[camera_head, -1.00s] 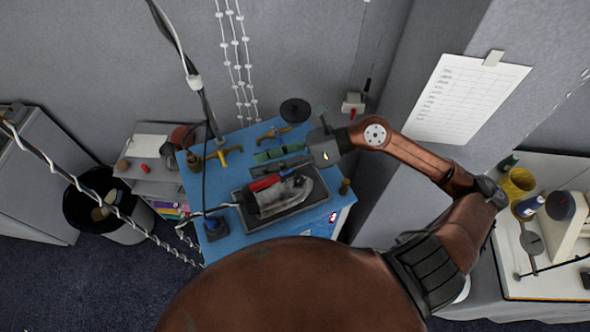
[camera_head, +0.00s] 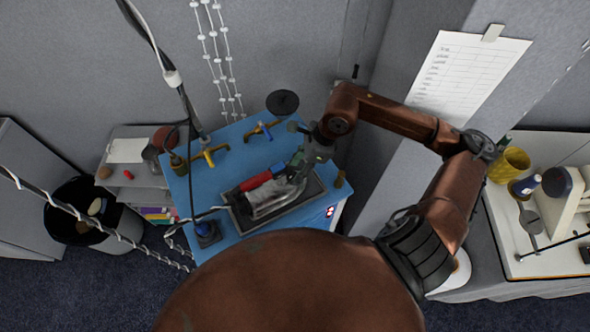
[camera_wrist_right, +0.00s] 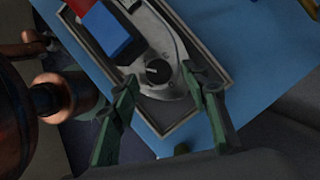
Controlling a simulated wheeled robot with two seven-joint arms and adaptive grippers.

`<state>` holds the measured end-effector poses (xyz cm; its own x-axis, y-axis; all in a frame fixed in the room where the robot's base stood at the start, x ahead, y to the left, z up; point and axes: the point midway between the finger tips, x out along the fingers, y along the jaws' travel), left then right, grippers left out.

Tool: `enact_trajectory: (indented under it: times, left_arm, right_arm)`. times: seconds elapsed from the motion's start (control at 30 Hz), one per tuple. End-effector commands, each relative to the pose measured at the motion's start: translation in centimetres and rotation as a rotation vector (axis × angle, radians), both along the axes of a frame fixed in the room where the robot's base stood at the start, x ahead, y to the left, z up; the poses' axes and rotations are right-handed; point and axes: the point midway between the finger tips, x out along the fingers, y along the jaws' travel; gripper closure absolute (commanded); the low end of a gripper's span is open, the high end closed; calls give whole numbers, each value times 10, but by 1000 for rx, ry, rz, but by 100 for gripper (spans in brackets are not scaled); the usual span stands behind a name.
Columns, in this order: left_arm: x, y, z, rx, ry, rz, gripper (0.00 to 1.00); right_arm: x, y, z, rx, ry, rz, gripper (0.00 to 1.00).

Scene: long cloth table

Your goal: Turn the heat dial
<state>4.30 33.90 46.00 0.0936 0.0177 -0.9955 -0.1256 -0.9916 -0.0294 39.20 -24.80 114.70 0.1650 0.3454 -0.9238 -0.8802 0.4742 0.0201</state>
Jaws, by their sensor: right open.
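The iron (camera_head: 268,203) lies on a dark rectangular tray (camera_head: 238,222) on the blue table. It has a grey body and a red and blue handle, whose blue end (camera_wrist_right: 112,34) shows in the right wrist view. The black heat dial (camera_wrist_right: 157,71) sits on the iron's grey top, beyond the blue end. My right gripper (camera_wrist_right: 161,77) is open, with its green fingers on either side of the dial. The dial appears between the fingertips; I cannot tell whether they touch it. In the head view my right gripper (camera_head: 299,166) covers the iron's right end. My left gripper is not in view.
A cord runs from the iron's left end. A shelf (camera_head: 140,185) and a dark bin (camera_head: 84,212) stand at the left.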

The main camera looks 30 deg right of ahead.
Motion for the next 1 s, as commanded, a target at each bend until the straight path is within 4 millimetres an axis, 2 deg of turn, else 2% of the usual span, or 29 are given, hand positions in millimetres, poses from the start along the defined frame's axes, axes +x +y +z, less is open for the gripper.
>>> enact_trajectory:
  times: [0.2, 0.43, 1.0]
  left_arm:
    - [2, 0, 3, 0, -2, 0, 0]
    - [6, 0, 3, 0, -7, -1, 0]
    - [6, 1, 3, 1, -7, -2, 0]
  right_arm:
    - [2, 5, -13, 1, 0, 0, 58]
    - [2, 5, -14, 0, 0, -1, 58]
    - [2, 4, -14, 0, 0, -2, 96]
